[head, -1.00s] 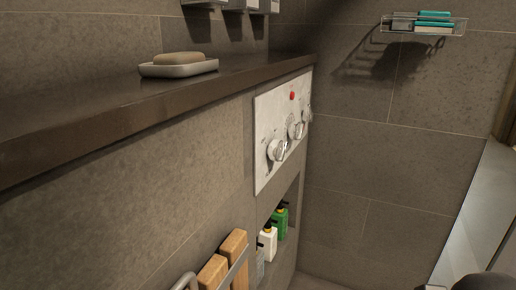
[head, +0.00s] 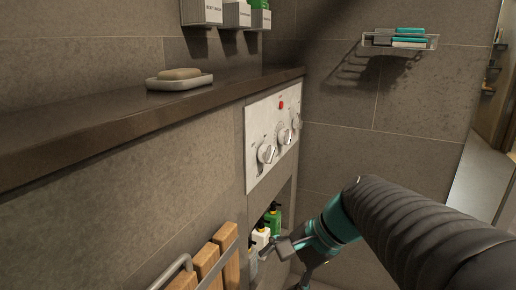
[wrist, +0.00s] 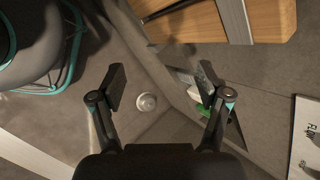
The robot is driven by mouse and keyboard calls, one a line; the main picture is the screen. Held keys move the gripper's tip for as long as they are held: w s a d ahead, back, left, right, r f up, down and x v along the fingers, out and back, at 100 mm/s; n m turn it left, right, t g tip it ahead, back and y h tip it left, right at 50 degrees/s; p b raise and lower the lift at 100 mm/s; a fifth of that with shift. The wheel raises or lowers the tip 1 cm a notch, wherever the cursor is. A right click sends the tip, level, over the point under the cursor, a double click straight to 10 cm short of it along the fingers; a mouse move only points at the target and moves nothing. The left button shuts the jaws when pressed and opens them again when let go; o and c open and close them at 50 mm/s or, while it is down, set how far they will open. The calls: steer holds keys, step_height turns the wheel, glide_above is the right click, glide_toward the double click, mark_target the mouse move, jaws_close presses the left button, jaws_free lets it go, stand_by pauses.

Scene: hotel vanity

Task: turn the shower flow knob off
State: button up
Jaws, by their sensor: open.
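A white control panel (head: 252,160) is set in the wall below the ledge. It carries three silver knobs in a row: a near knob (head: 266,153), a middle knob (head: 284,136) and a far knob (head: 296,121). A red button (head: 281,104) sits above them. I cannot read which knob is the flow knob. Part of the panel shows at the right edge of the wrist view (wrist: 306,135). My gripper (wrist: 162,82) is open and empty, pointing down toward the floor. In the head view my gripper (head: 294,258) is below the panel, in front of the bottle niche, apart from the knobs.
A dark ledge (head: 110,118) with a soap dish (head: 160,83) runs above the panel. White and green bottles (head: 274,214) stand in the niche. Wooden slats (head: 208,258) in a metal rack are at lower left. A glass shelf (head: 400,45) hangs on the far wall. A round drain (wrist: 146,103) is on the floor.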

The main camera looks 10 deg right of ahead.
steer(key=w+d+r+m+t+y, duration=0.3)
steer(key=w+d+r+m+y, duration=0.2)
steer(key=w+r+m, duration=0.4)
steer(key=m+t+y+p, duration=0.2)
steer(key=m+t+y, duration=0.15)
steer(key=m, duration=0.25)
glide_toward(273, 155)
steer(key=shift+t, duration=0.45)
steer(key=x, duration=1)
steer(key=shift+w+a+f, duration=0.15)
steer(key=shift+a+f, duration=0.05)
steer(key=shift+a, duration=0.15)
steer(key=c, duration=1.2)
